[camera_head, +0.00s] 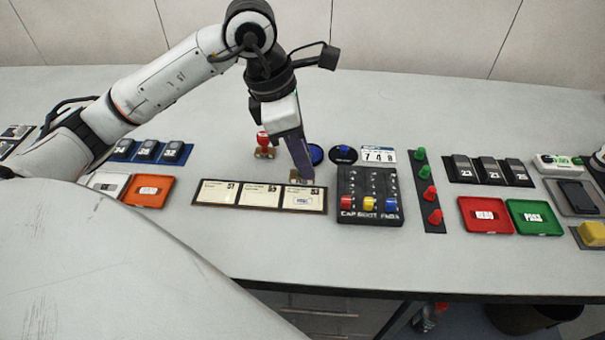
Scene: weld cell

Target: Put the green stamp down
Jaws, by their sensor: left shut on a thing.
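My left gripper (301,174) points down at the far edge of the row of three cards (260,197). It is shut on a stamp (300,181). Only a small brown part of the stamp shows below the fingers, and its green colour is hidden. The stamp is close to the right-hand card, and I cannot tell whether it touches it. My right gripper is not clearly seen.
A red stamp (264,146) stands left of the gripper. A blue round pad (316,154) lies just behind it. A black button panel (369,190) is close on the right. An orange tray (148,191) lies left. The table's front strip is clear.

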